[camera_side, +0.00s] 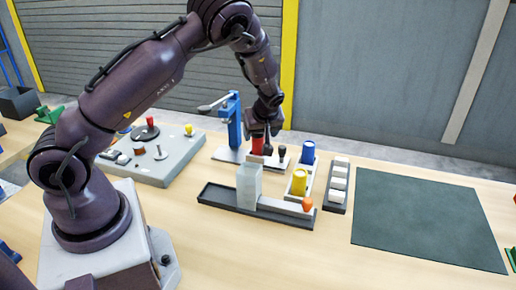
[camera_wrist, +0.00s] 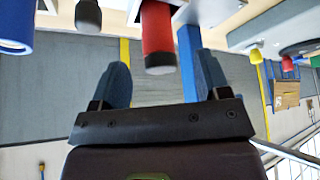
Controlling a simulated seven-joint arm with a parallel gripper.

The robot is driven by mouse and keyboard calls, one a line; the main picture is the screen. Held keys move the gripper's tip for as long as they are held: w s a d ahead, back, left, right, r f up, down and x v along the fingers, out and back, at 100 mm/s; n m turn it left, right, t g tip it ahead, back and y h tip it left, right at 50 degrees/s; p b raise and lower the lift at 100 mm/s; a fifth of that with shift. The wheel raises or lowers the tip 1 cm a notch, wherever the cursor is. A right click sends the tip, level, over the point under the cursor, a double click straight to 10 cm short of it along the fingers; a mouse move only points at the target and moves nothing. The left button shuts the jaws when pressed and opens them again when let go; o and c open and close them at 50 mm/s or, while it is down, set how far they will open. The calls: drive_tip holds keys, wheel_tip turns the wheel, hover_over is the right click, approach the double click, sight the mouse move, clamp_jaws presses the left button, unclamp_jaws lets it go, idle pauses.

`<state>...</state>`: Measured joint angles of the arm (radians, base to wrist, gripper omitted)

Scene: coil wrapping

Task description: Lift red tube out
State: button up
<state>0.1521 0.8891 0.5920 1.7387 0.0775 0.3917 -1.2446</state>
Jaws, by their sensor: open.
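The red tube (camera_side: 257,146) stands upright at the back of the work area, beside a blue post. In the wrist view the red tube (camera_wrist: 157,30) has a dark end and shows between my two fingers. My gripper (camera_side: 264,128) is open, low over the tube in the side view, and partly hides it. In the wrist view a gap shows between the left finger of my gripper (camera_wrist: 154,72) and the tube. The right finger overlaps the blue post (camera_wrist: 209,70) in the picture. I cannot tell whether either finger touches the tube.
A blue tube (camera_side: 307,154) and a yellow tube (camera_side: 299,182) stand close on the right. The blue post with a lever (camera_side: 234,120) is close on the left. The dark green mat (camera_side: 425,215) is clear.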

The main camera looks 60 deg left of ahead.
drive_tip(key=shift+x, duration=2.75)
drive_tip(key=shift+w+r, duration=0.1)
drive_tip(key=c, duration=1)
drive_tip(key=shift+r, duration=5)
